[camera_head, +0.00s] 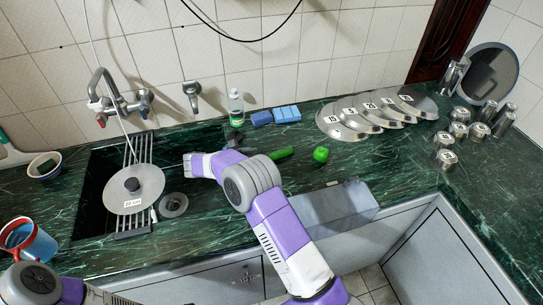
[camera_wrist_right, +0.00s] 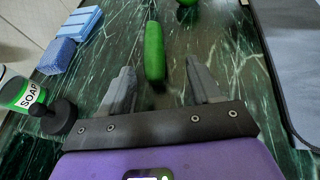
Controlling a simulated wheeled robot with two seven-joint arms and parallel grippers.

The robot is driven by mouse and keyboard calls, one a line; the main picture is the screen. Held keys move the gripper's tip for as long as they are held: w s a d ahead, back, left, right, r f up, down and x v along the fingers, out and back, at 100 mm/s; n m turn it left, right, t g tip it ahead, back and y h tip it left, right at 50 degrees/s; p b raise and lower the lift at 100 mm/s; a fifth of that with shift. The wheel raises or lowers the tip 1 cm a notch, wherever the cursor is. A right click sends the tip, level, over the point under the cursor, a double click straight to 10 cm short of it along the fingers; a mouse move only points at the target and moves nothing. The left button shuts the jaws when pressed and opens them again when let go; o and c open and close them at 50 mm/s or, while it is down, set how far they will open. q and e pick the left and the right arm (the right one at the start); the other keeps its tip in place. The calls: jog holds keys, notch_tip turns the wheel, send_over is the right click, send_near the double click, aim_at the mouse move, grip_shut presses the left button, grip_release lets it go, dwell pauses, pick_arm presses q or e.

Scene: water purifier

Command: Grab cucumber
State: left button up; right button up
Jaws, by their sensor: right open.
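A green cucumber (camera_head: 281,154) lies on the dark green marble counter to the right of the sink, partly hidden by my right arm in the head view. In the right wrist view the cucumber (camera_wrist_right: 153,50) lies lengthwise ahead of my right gripper (camera_wrist_right: 162,76). Its near end reaches into the gap between the two open fingers, with space on both sides. The right gripper holds nothing. In the head view my right arm mostly hides that gripper. Only a link of my left arm shows at the lower left; its gripper is out of view.
A green pepper (camera_head: 320,155) sits right of the cucumber. Blue sponges (camera_head: 287,114) and a soap bottle (camera_head: 236,108) stand behind, by the wall. Metal lids (camera_head: 343,124) and several canisters (camera_head: 445,158) are at the right. A grey box (camera_head: 340,207) is at the counter's front edge.

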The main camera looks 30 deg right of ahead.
aim_at(272, 155)
jog(key=shift+w+f, duration=0.3)
jog(key=shift+f, duration=0.35)
jog(key=shift+w+d+f+b, duration=0.1)
jog(key=shift+d+b, duration=0.15)
jog(key=shift+b, duration=0.1)
jog(key=x, duration=0.2)
jog(key=b+x, duration=0.1)
jog(key=x, duration=0.1)
jog(key=r+b+x, duration=0.1)
jog(key=x, duration=0.2)
jog(key=shift+w+d+f, duration=0.1)
jog(key=shift+w+d, duration=0.05)
jog(key=shift+d, duration=0.1)
pick_arm(q)
jog(key=f, duration=0.3)
jog(key=shift+w+f, duration=0.2)
jog(key=shift+w, duration=0.15)
